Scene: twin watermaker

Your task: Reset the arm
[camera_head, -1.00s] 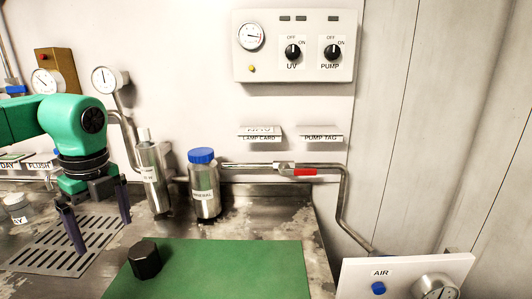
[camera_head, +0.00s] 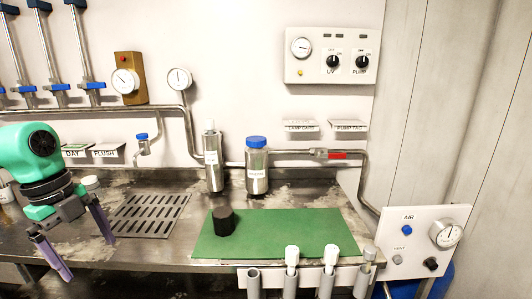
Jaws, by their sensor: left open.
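My left gripper (camera_head: 76,244) is at the left of the head view, on a teal arm, with its two dark purple fingers spread apart and pointing down. It is empty and hangs over the front left part of the steel counter (camera_head: 160,184), left of the drain grate (camera_head: 147,217). The fingers touch no object that I can see. My right gripper does not show.
A green mat (camera_head: 290,228) bears a black knob-like piece (camera_head: 224,221). Behind it stand a blue-capped bottle (camera_head: 257,170) and a steel cylinder (camera_head: 213,165). White-topped tubes (camera_head: 292,262) stand in a front rack. An AIR panel (camera_head: 425,240) is at right.

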